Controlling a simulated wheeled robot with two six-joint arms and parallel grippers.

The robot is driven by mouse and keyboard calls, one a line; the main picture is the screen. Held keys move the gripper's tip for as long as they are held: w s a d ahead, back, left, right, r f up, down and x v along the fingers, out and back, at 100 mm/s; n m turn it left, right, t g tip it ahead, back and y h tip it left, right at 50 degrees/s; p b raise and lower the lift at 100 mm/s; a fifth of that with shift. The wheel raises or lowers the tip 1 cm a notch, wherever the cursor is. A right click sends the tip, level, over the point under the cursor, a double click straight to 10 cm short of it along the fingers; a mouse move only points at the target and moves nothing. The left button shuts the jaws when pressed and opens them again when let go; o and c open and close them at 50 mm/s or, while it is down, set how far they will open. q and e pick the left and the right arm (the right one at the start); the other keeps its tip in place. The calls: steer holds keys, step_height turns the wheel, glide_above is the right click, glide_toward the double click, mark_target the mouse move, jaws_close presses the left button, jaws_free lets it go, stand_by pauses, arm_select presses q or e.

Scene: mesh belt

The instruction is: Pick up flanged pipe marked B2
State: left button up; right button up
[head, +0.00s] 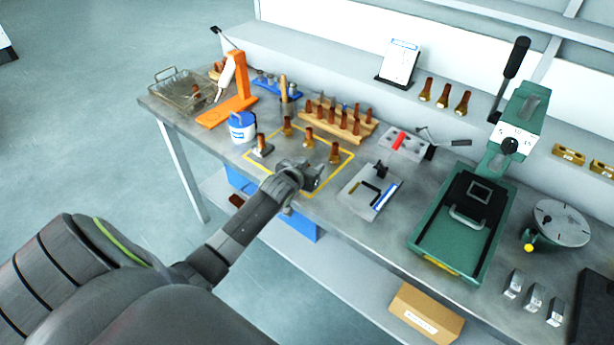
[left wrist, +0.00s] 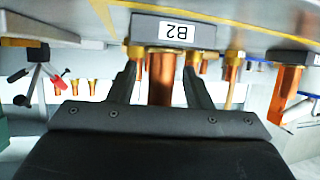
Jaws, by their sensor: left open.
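The flanged pipe marked B2 (left wrist: 161,78) is a copper-coloured tube in the left wrist view, which shows the scene upside down. It meets a dark block with a white B2 label (left wrist: 178,32). My left gripper (left wrist: 160,72) is open, with one finger on each side of this pipe; contact is not clear. In the head view, my left gripper (head: 306,176) is low over the front of the yellow-outlined area, and it hides the B2 pipe there. My right gripper is not in view.
Other copper pipes stand close by, one at the right (left wrist: 286,92) in the left wrist view and one behind the gripper (head: 335,153). A wooden rack (head: 340,127) holds several more. A blue-and-white tub (head: 243,126) and a grey fixture plate (head: 369,192) flank the area.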

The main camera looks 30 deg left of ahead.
arm_select(q)
jaws_close()
stand_by(0.3)
